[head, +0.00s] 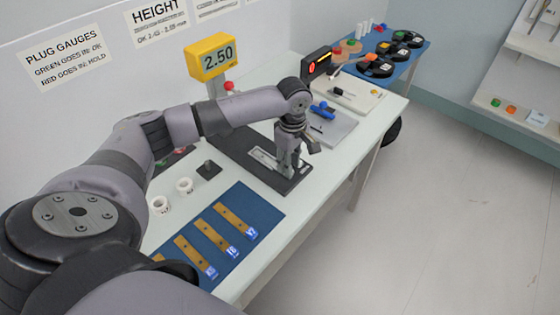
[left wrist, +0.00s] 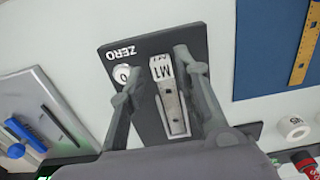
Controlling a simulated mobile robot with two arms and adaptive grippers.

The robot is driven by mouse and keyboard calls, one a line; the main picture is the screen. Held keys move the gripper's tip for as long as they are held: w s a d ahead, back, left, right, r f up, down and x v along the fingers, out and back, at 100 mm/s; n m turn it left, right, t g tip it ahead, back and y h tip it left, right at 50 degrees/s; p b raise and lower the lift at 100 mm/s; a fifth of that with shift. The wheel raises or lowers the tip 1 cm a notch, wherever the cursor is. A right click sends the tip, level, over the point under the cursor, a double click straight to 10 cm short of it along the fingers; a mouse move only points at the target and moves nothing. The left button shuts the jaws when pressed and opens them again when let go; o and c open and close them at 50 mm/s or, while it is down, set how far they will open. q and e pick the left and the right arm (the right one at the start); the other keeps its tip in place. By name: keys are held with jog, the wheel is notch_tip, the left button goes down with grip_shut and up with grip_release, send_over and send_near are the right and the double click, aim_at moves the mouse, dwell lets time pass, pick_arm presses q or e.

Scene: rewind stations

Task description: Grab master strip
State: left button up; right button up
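In the left wrist view a metallic strip (left wrist: 173,107) with a white end marked M1 lies on a dark plate (left wrist: 112,54) lettered ZERO. I take it to be the master strip. My left gripper (left wrist: 158,72) is open, with one finger on each side of the strip's M1 end. Whether the fingers touch it I cannot tell. In the head view my left gripper (head: 288,170) points down over the dark station plate (head: 232,146), and its fingers hide part of that plate. My right gripper is not in view.
A blue mat (head: 262,212) with several labelled tan strips lies nearer on the bench, beside two white rings (head: 184,185). A yellow display (head: 210,57) reads 2.50. A grey plate with a blue tool (head: 322,110) is farther along. Open floor lies to the right.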

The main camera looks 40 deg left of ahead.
pick_arm(q)
notch_tip(320, 180, down, 2)
jog(key=shift+f, duration=0.3)
grip_shut()
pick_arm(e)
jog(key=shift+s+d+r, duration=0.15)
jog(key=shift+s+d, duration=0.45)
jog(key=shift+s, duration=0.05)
